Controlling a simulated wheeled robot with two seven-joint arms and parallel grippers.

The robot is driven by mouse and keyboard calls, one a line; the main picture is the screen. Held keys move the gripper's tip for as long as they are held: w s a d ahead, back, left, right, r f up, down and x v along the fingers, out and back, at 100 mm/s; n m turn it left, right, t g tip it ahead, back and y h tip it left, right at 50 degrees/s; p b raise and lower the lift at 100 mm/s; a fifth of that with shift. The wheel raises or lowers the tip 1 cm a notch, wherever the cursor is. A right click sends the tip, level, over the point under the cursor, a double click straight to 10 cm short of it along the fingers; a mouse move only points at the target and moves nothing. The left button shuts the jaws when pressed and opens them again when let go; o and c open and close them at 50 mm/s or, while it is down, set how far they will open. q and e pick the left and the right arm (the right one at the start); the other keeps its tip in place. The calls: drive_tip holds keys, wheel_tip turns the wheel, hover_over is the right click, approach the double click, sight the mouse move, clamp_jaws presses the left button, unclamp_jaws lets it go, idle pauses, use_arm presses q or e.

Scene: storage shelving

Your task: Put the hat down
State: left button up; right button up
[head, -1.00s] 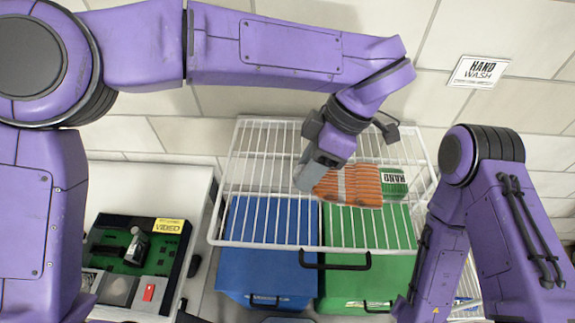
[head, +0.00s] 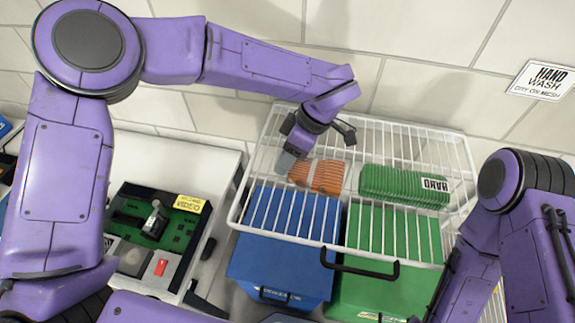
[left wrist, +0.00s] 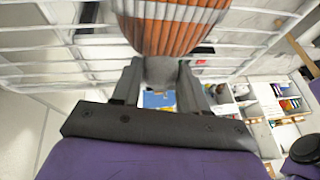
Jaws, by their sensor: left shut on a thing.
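An orange-brown ribbed hat (head: 325,176) with a pale stripe is at the left part of the white wire shelf (head: 376,245). My left gripper (head: 290,160) is shut on it at its left end; the fingertips are partly hidden by the gripper body. In the left wrist view the hat (left wrist: 172,28) spreads beyond the fingers (left wrist: 160,75), with a grey part pinched between them. I cannot tell whether the hat touches the wires. My right arm shows at the right, but its gripper is out of view.
A green ribbed item (head: 395,185) with a label lies on the shelf, right of the hat, with a gap between. A blue box (head: 280,265) and a green box (head: 375,290) stand below. A white surface with a device (head: 150,235) is at left.

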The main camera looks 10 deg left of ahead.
sight(309, 162)
use_arm(q)
drive_tip(key=shift+f, duration=0.1)
drive_tip(key=shift+c, duration=0.4)
drive_tip(key=shift+s+d, duration=0.1)
drive_tip(key=shift+p, duration=0.3)
drive_tip(key=o, duration=1.1)
drive_tip(key=shift+o, duration=0.2)
drive_tip(key=b+v, duration=0.1)
drive_tip(key=v, duration=1.1)
